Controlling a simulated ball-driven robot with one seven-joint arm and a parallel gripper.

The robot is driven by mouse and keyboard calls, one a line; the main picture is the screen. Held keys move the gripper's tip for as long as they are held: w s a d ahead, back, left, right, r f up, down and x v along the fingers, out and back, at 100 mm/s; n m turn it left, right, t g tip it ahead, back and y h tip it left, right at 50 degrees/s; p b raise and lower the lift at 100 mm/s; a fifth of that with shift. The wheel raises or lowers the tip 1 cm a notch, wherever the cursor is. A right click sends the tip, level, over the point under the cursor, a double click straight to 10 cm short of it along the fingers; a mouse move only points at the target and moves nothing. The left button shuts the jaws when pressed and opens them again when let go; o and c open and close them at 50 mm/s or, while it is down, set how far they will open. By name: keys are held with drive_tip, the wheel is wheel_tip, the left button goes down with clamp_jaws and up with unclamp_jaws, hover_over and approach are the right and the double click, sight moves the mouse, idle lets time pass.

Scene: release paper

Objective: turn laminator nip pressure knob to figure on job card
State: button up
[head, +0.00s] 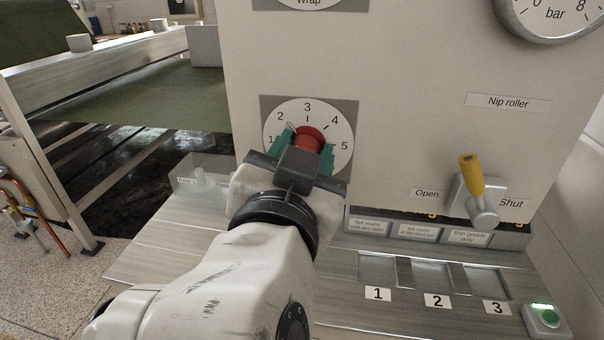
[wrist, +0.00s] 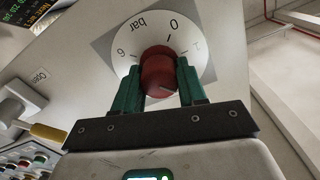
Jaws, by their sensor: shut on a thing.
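The red pressure knob (head: 310,134) sits at the centre of a white round dial (head: 340,120) on the beige panel. The head view shows figures 1 to 5 on the dial; a pale pointer beside the knob seems to lie near 2. In the wrist view, the knob (wrist: 158,70) is between the two green fingers, and "0", "6" and "bar" show on the dial (wrist: 150,27) upside down. My gripper (head: 306,150) is shut on the knob, with one finger on each side. The lower dial is hidden behind my gripper. I cannot identify a job card.
A yellow-handled lever (head: 470,178) stands right of the dial between "Open" and "Shut". Below are small printed cards (head: 417,233), trays numbered 1 to 3, and a green lit button (head: 547,316). Another gauge (head: 548,14) is at the upper right.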

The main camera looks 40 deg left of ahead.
drive_tip(key=m+b, duration=0.4)
drive_tip(key=shift+f, duration=0.2)
drive_tip(key=shift+d+r+m+b, duration=0.1)
drive_tip(key=shift+m+b, duration=1)
drive_tip(key=shift+m, duration=0.7)
drive_tip(key=o, duration=1)
drive_tip(key=shift+o, duration=0.2)
drive_tip(key=b+v, duration=0.1)
drive_tip(key=v, duration=0.9)
drive_tip(key=shift+s+d, duration=0.2)
drive_tip(key=shift+s, duration=0.1)
drive_tip(key=shift+b, duration=0.3)
